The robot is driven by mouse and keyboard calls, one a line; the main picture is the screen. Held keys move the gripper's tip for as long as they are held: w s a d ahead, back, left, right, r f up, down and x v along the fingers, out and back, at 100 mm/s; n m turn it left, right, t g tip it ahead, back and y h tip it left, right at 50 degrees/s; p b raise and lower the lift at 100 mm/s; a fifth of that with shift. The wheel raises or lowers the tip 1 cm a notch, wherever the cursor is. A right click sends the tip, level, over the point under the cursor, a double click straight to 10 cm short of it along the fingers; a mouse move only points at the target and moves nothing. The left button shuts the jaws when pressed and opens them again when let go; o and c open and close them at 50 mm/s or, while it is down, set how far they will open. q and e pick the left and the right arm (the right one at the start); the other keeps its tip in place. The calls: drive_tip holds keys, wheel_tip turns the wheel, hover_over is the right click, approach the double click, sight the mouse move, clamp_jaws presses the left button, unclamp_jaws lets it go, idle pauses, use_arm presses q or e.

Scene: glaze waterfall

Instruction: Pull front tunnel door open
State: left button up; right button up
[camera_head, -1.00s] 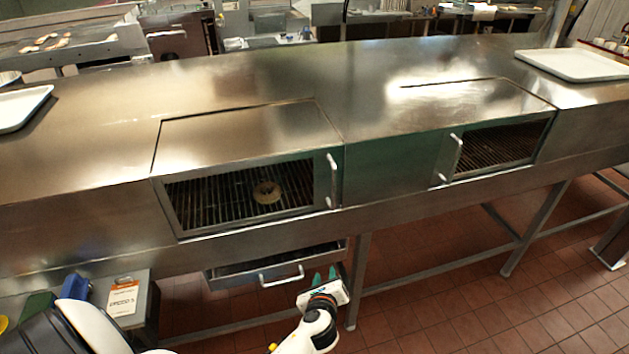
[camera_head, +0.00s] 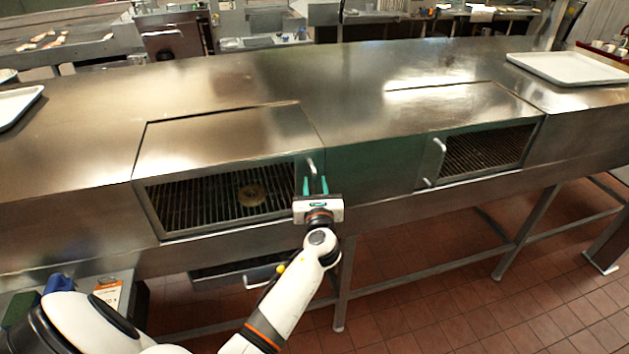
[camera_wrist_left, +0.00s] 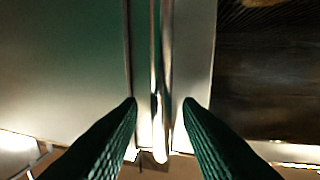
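The left tunnel door (camera_head: 158,212) is a metal-framed window in the steel housing and looks shut. Its upright bar handle (camera_head: 311,167) is on its right edge. My left gripper (camera_head: 315,183) is at this handle, its green fingers pointing at the housing. In the left wrist view the handle (camera_wrist_left: 160,90) runs between the two fingers, with a visible gap on each side; the gripper is open. A second tunnel door (camera_head: 487,150) farther right has its own handle (camera_head: 437,163) on its left edge. My right gripper is not in view.
A round ring-shaped piece (camera_head: 250,195) lies on the dark grate behind the left door. A drawer with a bar handle (camera_head: 268,284) is below. White trays (camera_head: 572,68) lie on the steel top. A box with an orange-and-white card (camera_head: 107,297) stands at lower left.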

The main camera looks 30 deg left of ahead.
use_arm(q)
drive_tip(key=shift+w+a, duration=0.5)
drive_tip(key=shift+w, duration=0.05)
clamp_jaws()
